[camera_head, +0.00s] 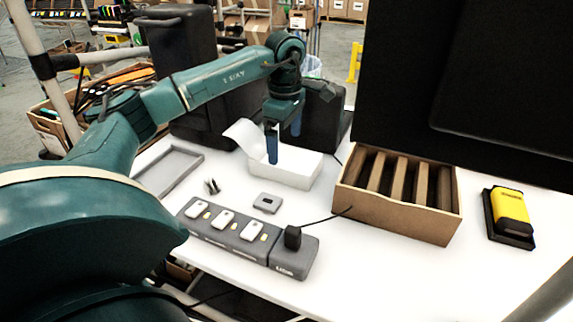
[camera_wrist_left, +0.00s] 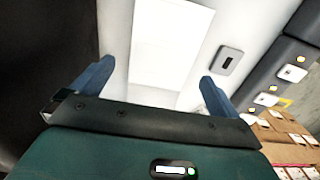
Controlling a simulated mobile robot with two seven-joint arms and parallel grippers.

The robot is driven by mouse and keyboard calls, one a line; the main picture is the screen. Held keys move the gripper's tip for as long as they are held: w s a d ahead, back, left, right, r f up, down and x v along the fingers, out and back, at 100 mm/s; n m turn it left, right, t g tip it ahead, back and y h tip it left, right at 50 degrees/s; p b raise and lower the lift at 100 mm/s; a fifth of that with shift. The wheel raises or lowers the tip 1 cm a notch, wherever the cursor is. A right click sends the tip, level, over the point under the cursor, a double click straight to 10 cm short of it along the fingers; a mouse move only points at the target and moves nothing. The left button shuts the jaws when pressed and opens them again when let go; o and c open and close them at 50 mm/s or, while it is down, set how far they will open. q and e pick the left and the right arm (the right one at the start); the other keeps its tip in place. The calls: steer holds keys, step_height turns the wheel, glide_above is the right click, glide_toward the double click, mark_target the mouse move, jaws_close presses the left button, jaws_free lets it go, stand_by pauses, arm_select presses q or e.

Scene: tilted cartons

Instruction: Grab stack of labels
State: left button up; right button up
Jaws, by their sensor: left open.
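The stack of labels (camera_head: 297,168) looks like a white block on the table, with a curled white sheet rising at its back left. In the left wrist view the white stack (camera_wrist_left: 170,45) lies beyond and between my fingers. My left gripper (camera_head: 284,148) points down over the stack with its blue fingers apart. It also shows in the left wrist view (camera_wrist_left: 156,72), with nothing held between the fingers. I cannot tell whether the near fingertip touches the stack. My right gripper is not in view.
A grey power strip (camera_head: 240,238) with white plugs lies in front. A small grey box (camera_head: 267,203) sits between it and the stack. A cardboard box with dividers (camera_head: 400,214) stands right, then a yellow device (camera_head: 510,211). A grey tray (camera_head: 160,176) lies left. Black equipment (camera_head: 325,112) stands behind.

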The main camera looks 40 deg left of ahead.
mark_target(286, 156)
arm_select(q)
steer(key=shift+d+f, duration=0.15)
steer(key=shift+f, duration=2.6)
steer(key=shift+c, duration=0.2)
steer(key=shift+r, duration=0.1)
steer(key=c, duration=1.2)
